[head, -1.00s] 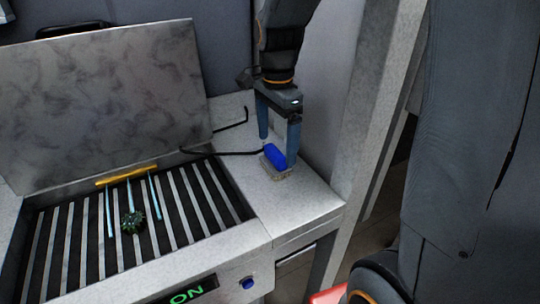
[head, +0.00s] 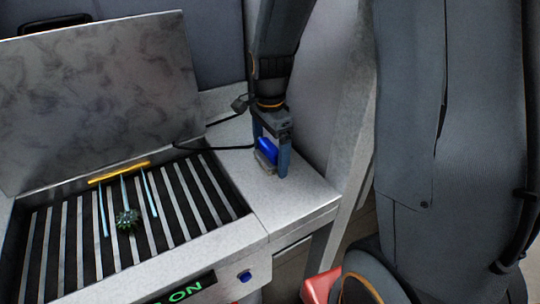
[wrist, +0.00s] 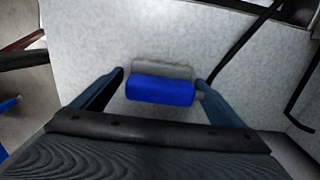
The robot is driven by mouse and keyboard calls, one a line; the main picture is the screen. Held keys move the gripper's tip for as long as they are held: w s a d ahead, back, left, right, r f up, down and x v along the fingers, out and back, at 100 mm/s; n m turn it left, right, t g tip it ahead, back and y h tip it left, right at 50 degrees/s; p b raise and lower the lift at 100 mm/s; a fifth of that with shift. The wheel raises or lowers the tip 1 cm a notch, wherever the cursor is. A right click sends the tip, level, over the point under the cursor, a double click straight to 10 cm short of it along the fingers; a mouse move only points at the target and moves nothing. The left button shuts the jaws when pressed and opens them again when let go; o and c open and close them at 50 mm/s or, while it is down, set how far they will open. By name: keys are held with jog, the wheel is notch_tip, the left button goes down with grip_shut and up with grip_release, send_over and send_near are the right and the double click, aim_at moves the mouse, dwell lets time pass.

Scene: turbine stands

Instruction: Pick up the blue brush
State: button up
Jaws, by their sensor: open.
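The blue brush (head: 267,150) has a blue top and a grey lower part, and lies on the grey side shelf right of the grill. In the wrist view the brush (wrist: 160,90) lies between the two fingers. My gripper (head: 270,165) is open, with its fingers pointing down on either side of the brush. In the wrist view the left finger of my gripper (wrist: 160,85) stands apart from the brush, and the right finger is very near its right end; I cannot tell if they touch.
The grill (head: 130,215) with its raised metal lid (head: 100,95) stands to the left. A dark green round thing (head: 127,219) lies on its bars. A black cable (head: 215,148) runs near the brush. The shelf's front (head: 290,205) is clear.

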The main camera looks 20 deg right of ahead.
aim_at(270, 145)
jog(key=c, duration=1.2)
jog(key=shift+c, duration=0.2)
jog(key=shift+r, duration=0.1)
notch_tip(270, 145, up, 10)
jog(key=shift+f+b, duration=0.1)
jog(key=shift+b, duration=0.3)
